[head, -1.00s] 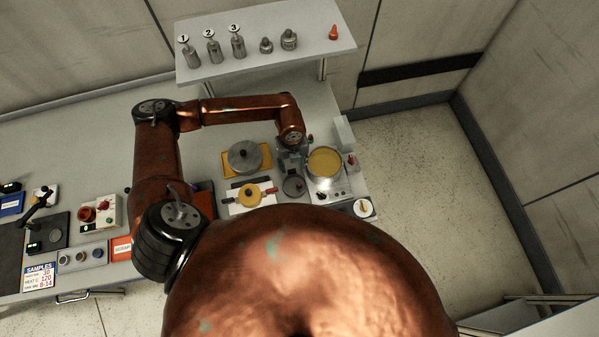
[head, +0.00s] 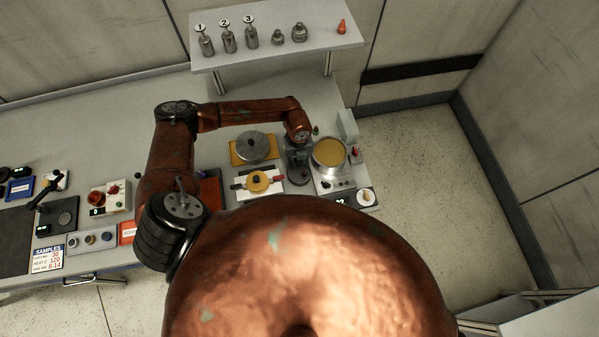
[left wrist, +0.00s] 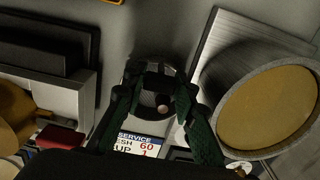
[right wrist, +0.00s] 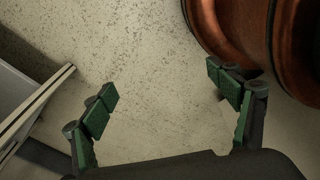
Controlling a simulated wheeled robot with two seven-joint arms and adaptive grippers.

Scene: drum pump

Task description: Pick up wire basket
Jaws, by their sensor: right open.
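The wire basket (head: 299,177) is a small dark round mesh cup on the bench, left of a round pan in the head view. In the left wrist view the mesh basket (left wrist: 152,100) shows between and beyond the green fingers. My left gripper (head: 299,157) points down at the basket. In the left wrist view its fingers (left wrist: 160,84) stand apart, closer together than the right ones, around a dark part at the basket's top. Whether they grip it is unclear. My right gripper (right wrist: 163,84) is open and empty over bare floor.
The round pan (head: 329,153) with yellow contents stands close right of the basket. A lidded grey pot (head: 254,146) and a yellow-topped item (head: 258,182) stand to its left. A shelf (head: 280,58) with several bottles is behind. Floor lies clear to the right.

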